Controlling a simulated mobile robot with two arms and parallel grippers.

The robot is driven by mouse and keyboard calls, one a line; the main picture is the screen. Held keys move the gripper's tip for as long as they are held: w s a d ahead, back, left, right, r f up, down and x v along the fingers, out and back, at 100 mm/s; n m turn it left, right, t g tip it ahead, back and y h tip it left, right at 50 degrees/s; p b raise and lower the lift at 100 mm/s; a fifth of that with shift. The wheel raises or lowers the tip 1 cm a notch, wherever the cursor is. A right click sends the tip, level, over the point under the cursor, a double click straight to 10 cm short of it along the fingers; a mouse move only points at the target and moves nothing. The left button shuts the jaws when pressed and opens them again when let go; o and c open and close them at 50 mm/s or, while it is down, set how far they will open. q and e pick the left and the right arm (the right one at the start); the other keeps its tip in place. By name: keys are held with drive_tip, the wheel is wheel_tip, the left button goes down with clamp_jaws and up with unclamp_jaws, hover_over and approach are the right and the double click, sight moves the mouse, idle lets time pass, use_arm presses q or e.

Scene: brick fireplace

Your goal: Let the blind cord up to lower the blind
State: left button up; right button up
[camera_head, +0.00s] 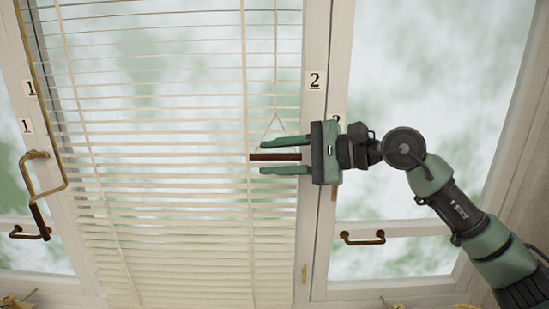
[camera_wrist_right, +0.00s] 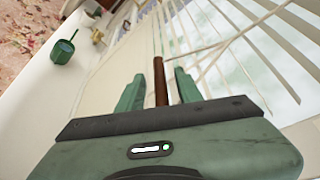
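The white slatted blind (camera_head: 170,150) hangs over the middle window, its slats reaching down close to the sill. A thin blind cord (camera_head: 276,70) runs down its right side and splits into a small triangle. A dark brown wooden handle (camera_head: 256,157) hangs level at the triangle's base. My right gripper (camera_head: 262,156) comes in from the right, with its two green fingers above and below the handle. In the right wrist view, the handle (camera_wrist_right: 160,80) lies between the open fingers (camera_wrist_right: 158,85), with a gap on each side. My left gripper is not in view.
The window frame post (camera_head: 315,200) stands just right of the blind, with a label "2" (camera_head: 315,80). A brass handle (camera_head: 362,238) is at lower right, and a brass crank (camera_head: 45,180) at left. A green pot (camera_wrist_right: 63,50) shows in the wrist view.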

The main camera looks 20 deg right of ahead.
sight(288, 158)
drive_tip(key=shift+s+d, duration=0.1)
drive_tip(key=shift+d, duration=0.1)
drive_tip(key=b+v, duration=0.3)
drive_tip(key=v, duration=0.3)
drive_tip(key=shift+s+d+b, duration=0.1)
drive_tip(key=shift+d+b, duration=0.1)
drive_tip(key=shift+b, duration=0.2)
drive_tip(key=shift+s+d+r, duration=0.2)
drive_tip(key=shift+s+d, duration=0.1)
drive_tip(key=shift+d, duration=0.05)
